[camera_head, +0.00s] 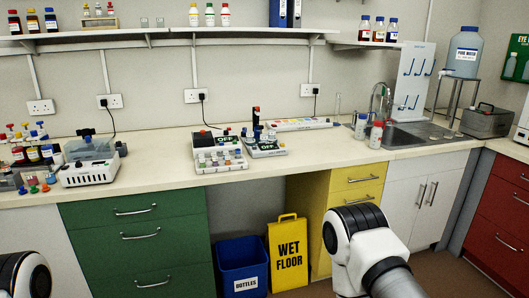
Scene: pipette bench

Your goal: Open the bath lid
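The bath (90,175) looks to be the white-based unit at the left of the bench. Its translucent grey-blue lid (90,148) has a dark knob (86,132) on top and appears closed. Whether anything is inside is too small to tell. Neither gripper shows in the head view. Only a white and black link of my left arm shows at the bottom left corner, and a link of my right arm at the bottom right of centre. Both are in front of the bench, well away from the bath.
Bottles and colourful small items (35,155) crowd the bath's left side. Instruments (218,152) stand mid-bench, with clear bench between them and the bath. A shelf (120,38) runs above. A blue bin (242,262) and yellow sign (288,252) stand below. A sink (405,133) is at right.

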